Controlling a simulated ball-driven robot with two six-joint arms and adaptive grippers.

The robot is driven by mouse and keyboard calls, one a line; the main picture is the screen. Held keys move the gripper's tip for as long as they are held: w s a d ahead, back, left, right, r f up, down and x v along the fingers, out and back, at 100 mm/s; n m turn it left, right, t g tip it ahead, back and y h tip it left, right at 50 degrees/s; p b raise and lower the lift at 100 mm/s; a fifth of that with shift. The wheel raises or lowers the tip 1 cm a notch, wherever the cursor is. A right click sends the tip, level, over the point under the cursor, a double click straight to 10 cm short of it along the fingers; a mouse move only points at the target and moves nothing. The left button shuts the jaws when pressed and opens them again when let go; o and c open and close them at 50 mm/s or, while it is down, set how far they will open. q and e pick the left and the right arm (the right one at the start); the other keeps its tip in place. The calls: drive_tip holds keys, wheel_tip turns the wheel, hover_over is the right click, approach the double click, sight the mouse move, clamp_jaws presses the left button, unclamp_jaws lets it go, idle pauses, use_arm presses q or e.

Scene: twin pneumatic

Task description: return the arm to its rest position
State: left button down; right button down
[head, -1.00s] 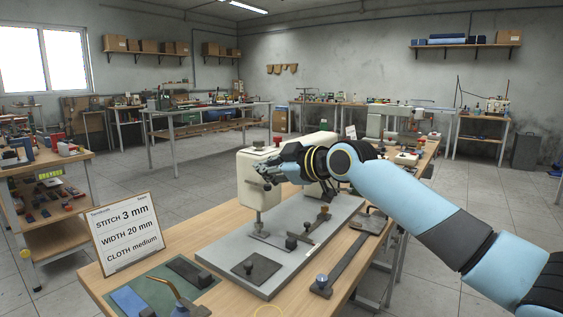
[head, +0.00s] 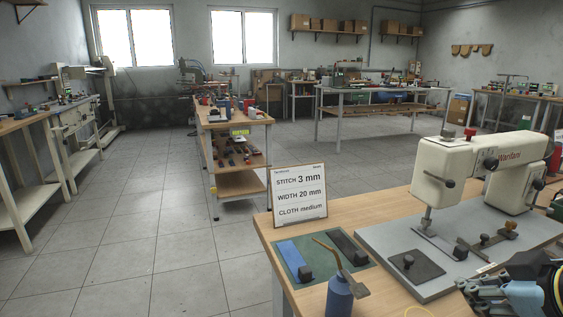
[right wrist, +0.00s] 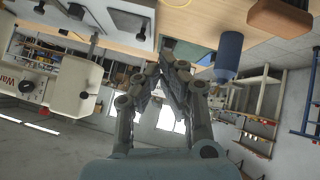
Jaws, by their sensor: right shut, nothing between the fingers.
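My right gripper (head: 478,290) shows at the bottom right corner of the head view, low in front of the sewing machine's base plate (head: 385,243). In the right wrist view its fingers (right wrist: 168,50) are together and hold nothing. My right arm's dark wrist is cut off by the picture's edge. The cream sewing machine (head: 445,175) stands beyond the gripper, and in the wrist view it appears turned over at the left (right wrist: 75,85). My left arm and gripper are not in view.
A blue oil can (head: 338,298) with a brass spout stands at the bench's front. A card stand (head: 298,195) and a green mat (head: 300,276) with blue and black pieces are on the bench (head: 262,222). Open floor (head: 150,215) lies left of the bench.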

drive_tip(key=s+a+f+m+g+h, duration=0.1)
drive_tip(key=s+f+m+g, duration=0.15)
drive_tip(key=s, duration=0.65)
drive_tip(key=s+a+f+m+g+h, duration=0.1)
drive_tip(key=s+f+m+g, duration=0.15)
drive_tip(key=s, duration=0.75)
drive_tip(key=s+d+f+g+b, duration=0.1)
drive_tip(key=s+f, duration=0.1)
drive_tip(key=f, duration=1.2)
drive_tip(key=s+d+f+g, duration=0.1)
drive_tip(key=s+f+g, duration=0.1)
drive_tip(key=f, duration=1.3)
drive_tip(key=s+d+f, duration=0.1)
drive_tip(key=s+f, duration=1.4)
drive_tip(key=s, duration=0.2)
drive_tip(key=shift+d+m+g+b, duration=0.15)
drive_tip(key=shift+m+g+b, duration=0.15)
drive_tip(key=shift+m+b, duration=0.1)
drive_tip(key=shift+s, duration=0.1)
